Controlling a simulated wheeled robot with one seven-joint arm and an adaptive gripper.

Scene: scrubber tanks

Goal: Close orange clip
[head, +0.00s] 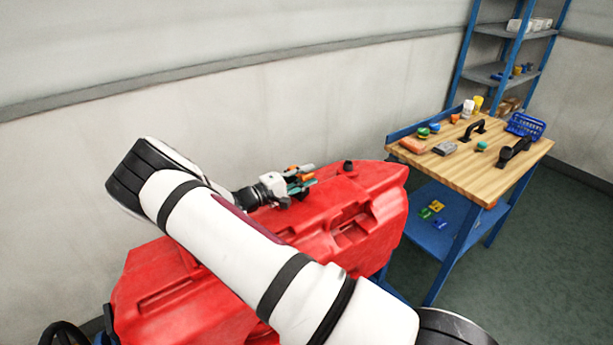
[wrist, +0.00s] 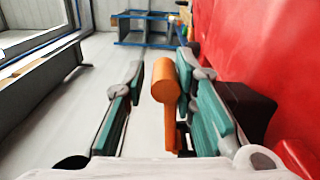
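The orange clip (wrist: 165,80) shows in the wrist view as an orange cylinder with a narrower orange stem below it. It stands between the two teal-padded fingers of my gripper (wrist: 160,66), close beside the right finger. I cannot tell whether it touches that finger. A clear gap separates it from the left finger, and the fingers are spread apart. In the head view my gripper (head: 304,180) is at the far side of the red tank (head: 345,205), near its top. Orange shows there among the fingers, partly hidden by them.
A black cap (head: 348,167) stands on the red tank to the right of my gripper. A wooden-topped workbench (head: 485,180) with small items and a blue basket (head: 525,125) is at the right. A blue shelf (head: 497,73) stands behind it. A pale wall (head: 220,115) lies behind the tank.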

